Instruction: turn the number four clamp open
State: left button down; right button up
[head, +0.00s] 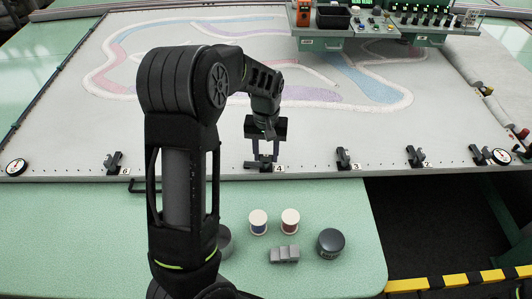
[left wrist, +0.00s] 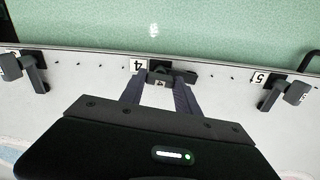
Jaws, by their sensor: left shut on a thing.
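The number four clamp (head: 264,167) is a small black clamp at the near edge of the white cloth frame, beside a white "4" label (head: 279,168). In the left wrist view the clamp (left wrist: 160,76) is between the fingertips, with a dark part reaching right along the rail. My left gripper (head: 262,159) points down over it and is shut on it; the gripper also shows in the left wrist view (left wrist: 159,88). The fingers partly hide the clamp, so I cannot tell how far it is turned. My right gripper is not in view.
Neighbouring clamps stand along the edge: six (head: 114,161), three (head: 344,158), two (head: 416,156) and five (left wrist: 291,91). Two thread spools (head: 290,222), a grey block (head: 284,255) and a dark round container (head: 330,243) sit on the green table. A gantry head (head: 320,40) hangs at the back.

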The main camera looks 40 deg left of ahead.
aim_at(266, 155)
pick_arm(q)
jog(key=shift+n, duration=0.7)
jog(key=c, duration=0.9)
grip_release()
notch_tip(266, 155, up, 8)
jog(key=shift+f+b, duration=0.1)
jog(key=shift+b, duration=0.45)
